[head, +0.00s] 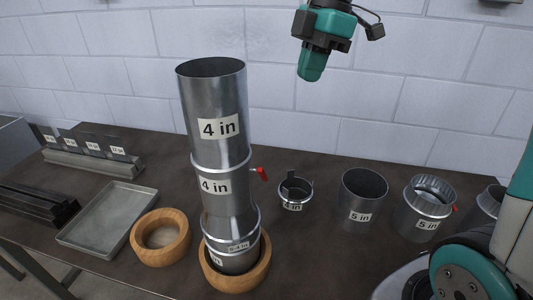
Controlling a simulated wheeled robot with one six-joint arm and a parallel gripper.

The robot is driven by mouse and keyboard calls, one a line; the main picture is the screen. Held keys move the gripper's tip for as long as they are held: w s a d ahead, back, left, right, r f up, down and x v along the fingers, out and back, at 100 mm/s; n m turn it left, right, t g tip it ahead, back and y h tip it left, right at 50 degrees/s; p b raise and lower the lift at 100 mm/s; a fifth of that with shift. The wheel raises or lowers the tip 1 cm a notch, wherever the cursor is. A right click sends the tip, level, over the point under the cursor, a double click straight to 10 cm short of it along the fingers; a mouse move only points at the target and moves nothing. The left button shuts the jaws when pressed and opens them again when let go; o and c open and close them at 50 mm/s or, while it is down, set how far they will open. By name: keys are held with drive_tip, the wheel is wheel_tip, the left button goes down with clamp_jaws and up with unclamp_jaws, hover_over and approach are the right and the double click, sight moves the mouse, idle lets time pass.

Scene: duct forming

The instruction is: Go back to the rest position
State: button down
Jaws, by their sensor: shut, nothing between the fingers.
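My gripper (311,72) hangs in the air at the top of the head view, to the right of the duct stack and above the table. Its fingers are shut with nothing in them. A tall stack of metal duct pieces stands upright in a wooden ring (262,277). Its upper piece (213,100) and the piece below it (223,187) are both labelled 4 in. A reducer (231,228) sits lower down. A red handle (261,174) sticks out at the right of the stack. My gripper is apart from the stack.
An empty wooden ring (161,238) and a grey tray (107,221) lie left of the stack. A small 4 in collar (295,194), a 5 in duct (363,198) and a 5 in damper piece (426,210) stand to the right. A labelled rack (92,163) is at the back left.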

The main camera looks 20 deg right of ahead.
idle(0.4)
drive_tip(key=s+a+f+m+b, duration=0.2)
drive_tip(key=s+a+f+m, duration=0.3)
drive_tip(key=s, duration=0.4)
drive_tip(key=s+a+f+m+y+b, duration=0.1)
drive_tip(key=s+a+f+m, duration=0.5)
drive_tip(key=s+f, duration=0.2)
drive_tip(key=shift+s+a+b, duration=0.25)
drive_tip(key=shift+s+b, duration=0.15)
drive_tip(key=shift+s, duration=0.4)
